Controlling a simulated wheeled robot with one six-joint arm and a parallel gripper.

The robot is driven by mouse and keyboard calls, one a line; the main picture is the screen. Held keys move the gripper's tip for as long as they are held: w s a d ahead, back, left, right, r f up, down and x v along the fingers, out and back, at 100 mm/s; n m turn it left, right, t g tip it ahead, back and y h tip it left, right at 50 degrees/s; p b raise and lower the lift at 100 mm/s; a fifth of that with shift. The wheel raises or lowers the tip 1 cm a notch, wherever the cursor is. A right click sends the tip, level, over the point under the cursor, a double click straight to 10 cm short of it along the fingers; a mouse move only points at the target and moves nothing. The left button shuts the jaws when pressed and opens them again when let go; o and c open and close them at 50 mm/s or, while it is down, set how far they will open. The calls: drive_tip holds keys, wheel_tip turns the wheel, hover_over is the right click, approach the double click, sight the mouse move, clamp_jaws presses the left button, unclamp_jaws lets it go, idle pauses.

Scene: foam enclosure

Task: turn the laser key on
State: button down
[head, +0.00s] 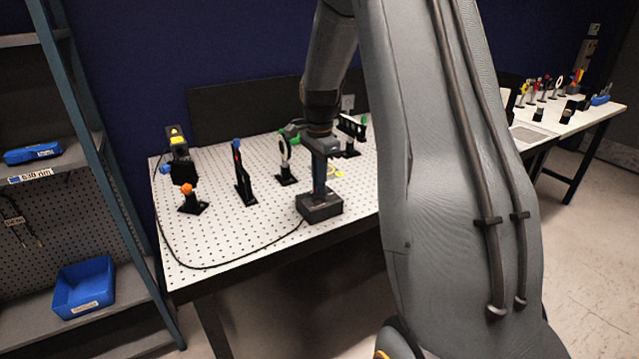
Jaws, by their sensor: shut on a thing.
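My gripper (319,190) points straight down in the head view. Its fingertips are at the top of a small black box (322,208) near the front edge of the perforated table. The gripper is shut on the laser key on top of this box. The key itself is hidden between the fingers, so its angle cannot be told. A black cable (222,266) runs from the box along the table's front and left side toward a dark laser unit (180,148) with a yellow label at the back left.
The perforated table (225,230) carries an orange-topped mount (188,197), a blue-topped post (241,172), a ring mount (286,160) and a green-marked part (352,130). A shelf with a blue bin (85,287) stands left. A second bench (560,125) stands right.

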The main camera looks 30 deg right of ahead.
drive_tip(key=shift+w+d+r, duration=0.1)
drive_tip(key=shift+r, duration=0.05)
idle(0.3)
drive_tip(key=c, duration=1.9)
unclamp_jaws()
drive_tip(key=shift+r+b, duration=1.1)
drive_tip(key=shift+r, duration=2.75)
drive_tip(key=s+a+f+n, duration=0.5)
drive_tip(key=s+a+n, duration=0.3)
drive_tip(key=s, duration=0.3)
drive_tip(key=s+a+f+n+t, duration=0.1)
drive_tip(key=s+a+f+n, duration=0.4)
drive_tip(key=s+a+n, duration=0.4)
drive_tip(key=s, duration=0.2)
drive_tip(key=shift+s+n, duration=0.3)
drive_tip(key=shift+s, duration=0.05)
